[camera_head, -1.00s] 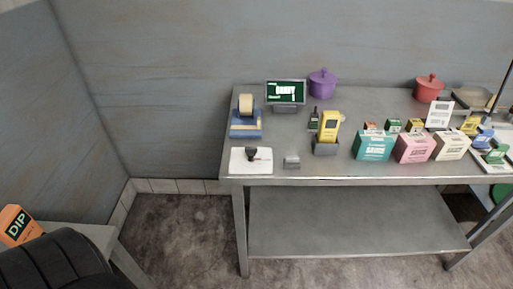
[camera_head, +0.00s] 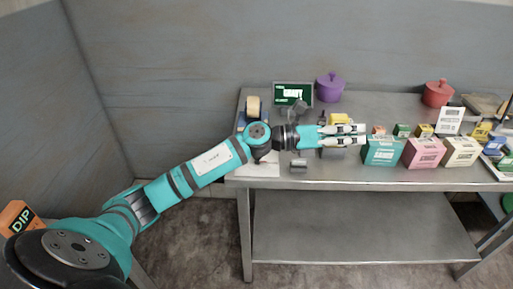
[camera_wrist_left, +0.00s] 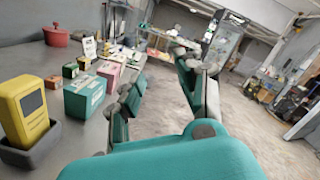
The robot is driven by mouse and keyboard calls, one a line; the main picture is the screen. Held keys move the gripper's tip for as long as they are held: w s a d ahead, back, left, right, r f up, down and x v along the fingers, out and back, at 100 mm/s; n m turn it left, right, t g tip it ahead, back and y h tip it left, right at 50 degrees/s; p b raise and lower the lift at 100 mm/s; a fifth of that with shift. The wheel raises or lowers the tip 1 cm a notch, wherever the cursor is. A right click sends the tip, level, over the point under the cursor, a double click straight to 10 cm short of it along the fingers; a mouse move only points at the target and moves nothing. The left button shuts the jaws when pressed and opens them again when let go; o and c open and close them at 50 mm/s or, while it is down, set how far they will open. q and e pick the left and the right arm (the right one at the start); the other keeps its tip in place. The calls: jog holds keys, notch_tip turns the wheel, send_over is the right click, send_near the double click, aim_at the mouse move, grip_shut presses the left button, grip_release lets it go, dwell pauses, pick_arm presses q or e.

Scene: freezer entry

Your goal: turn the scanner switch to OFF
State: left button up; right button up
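A yellow scanner-like device with a dark screen stands in a dark grey holder in the left wrist view (camera_wrist_left: 28,107), at the left edge. My left gripper (camera_head: 362,134) extends to the right above the table, in front of the device in the picture. Its two fingers are apart with nothing between them; the gap also shows in the wrist view (camera_wrist_left: 165,75). My right gripper is not in view.
The metal table (camera_head: 330,177) carries a teal box (camera_head: 383,152), a pink box (camera_head: 424,154), a cream box (camera_head: 461,153), a green-screen display (camera_head: 293,94), a purple pot (camera_head: 330,88) and a red pot (camera_head: 438,94). My arm partly covers a white plate (camera_head: 258,170).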

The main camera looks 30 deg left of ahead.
pick_arm(q)
jog(key=w+a+f+m+g+y, duration=0.1)
jog(key=a+m+g+y, duration=0.25)
jog(key=a, duration=0.45)
jog(key=a+f+m+g+y, duration=0.2)
jog(key=a+m+y, duration=0.15)
jog(key=a, duration=0.35)
jog(key=s+a+r+g+y, duration=0.1)
jog(key=s+a+y, duration=0.15)
jog(key=a, duration=0.55)
jog(key=s+a+r+g+y, duration=0.1)
jog(key=s+a+g+y, duration=0.15)
jog(key=a, duration=0.65)
jog(key=shift+t, duration=0.3)
jog(key=p+x, duration=0.1)
jog(key=x, duration=0.4)
jog(key=p+x, duration=0.1)
jog(key=x, duration=0.5)
jog(key=d+p+x, duration=0.1)
jog(key=x, duration=0.5)
jog(key=shift+w+r+p, duration=0.2)
jog(key=shift+p, duration=0.15)
jog(key=shift+c, duration=0.3)
grip_shut()
